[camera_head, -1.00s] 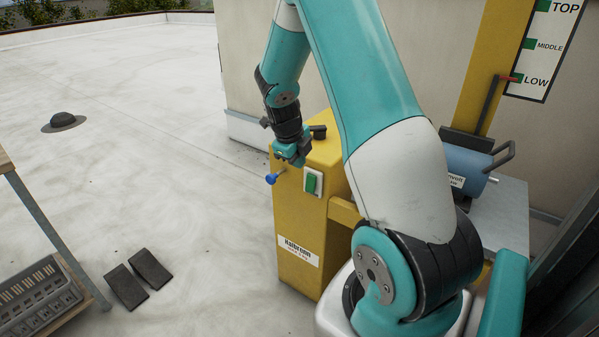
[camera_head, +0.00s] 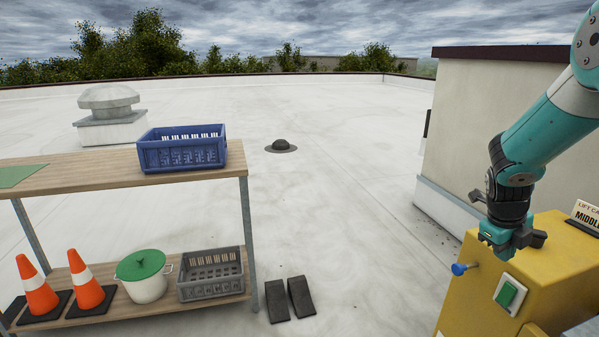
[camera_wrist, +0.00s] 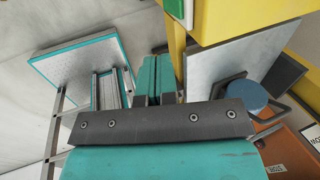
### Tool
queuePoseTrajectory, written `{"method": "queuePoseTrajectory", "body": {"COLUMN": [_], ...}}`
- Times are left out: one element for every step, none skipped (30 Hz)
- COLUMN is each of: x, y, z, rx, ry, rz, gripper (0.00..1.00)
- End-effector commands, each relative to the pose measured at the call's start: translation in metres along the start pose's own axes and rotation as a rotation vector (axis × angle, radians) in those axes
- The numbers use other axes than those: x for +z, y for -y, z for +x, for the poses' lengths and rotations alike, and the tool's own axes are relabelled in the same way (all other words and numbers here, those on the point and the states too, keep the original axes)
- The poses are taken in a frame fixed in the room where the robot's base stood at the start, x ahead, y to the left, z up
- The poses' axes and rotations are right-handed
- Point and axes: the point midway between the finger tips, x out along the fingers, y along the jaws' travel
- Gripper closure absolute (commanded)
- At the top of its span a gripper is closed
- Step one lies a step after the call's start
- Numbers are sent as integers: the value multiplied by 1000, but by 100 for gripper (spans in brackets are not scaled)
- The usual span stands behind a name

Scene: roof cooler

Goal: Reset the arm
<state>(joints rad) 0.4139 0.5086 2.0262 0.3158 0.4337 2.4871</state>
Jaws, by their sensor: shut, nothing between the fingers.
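My gripper (camera_head: 492,236) is at the right of the head view, above the near left part of the yellow cabinet's top. It points downward at the end of my bent teal and grey arm. In the wrist view, its two teal fingers (camera_wrist: 156,78) lie together with nothing between them. The yellow cabinet (camera_head: 470,290) carries a blue knob (camera_head: 459,269) and a green rocker switch (camera_head: 507,294) just below my gripper. I cannot tell the exact gap between gripper and cabinet.
A two-level wooden shelf (camera_head: 90,172) stands at the left, with a blue crate (camera_head: 182,155) on top. Below are a grey crate (camera_head: 211,280), a green-lidded pot (camera_head: 146,290) and traffic cones (camera_head: 88,290). Black wedges (camera_head: 290,298) lie on the floor. The open roof beyond is mostly clear.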

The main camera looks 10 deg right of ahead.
Motion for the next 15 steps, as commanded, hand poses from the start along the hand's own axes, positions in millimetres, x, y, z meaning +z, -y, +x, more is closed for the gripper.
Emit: {"method": "queuePoseTrajectory", "body": {"x": [3,5,8,11,13,16,17,17,15,12,9,3,-3,-10,-20], "y": [-7,-13,-24,-34,-45,-64,-79,-95,-116,-132,-147,-168,-183,-197,-216], "z": [-6,-12,-21,-29,-39,-53,-65,-77,-92,-104,-115,-130,-140,-151,-164], "rx": [9,16,31,43,55,73,86,95,106,111,113,113,109,102,87], "ry": [13,24,44,62,86,121,152,186,232,269,307,360,402,444,505], "rz": [-52,-103,-193,-279,-379,-531,-657,-789,-970,-1106,-1242,-1424,-1560,-1696,-1876], "gripper": [100,100,100,100,100,100,100,100,100,100,100,100,100,100,100]}}
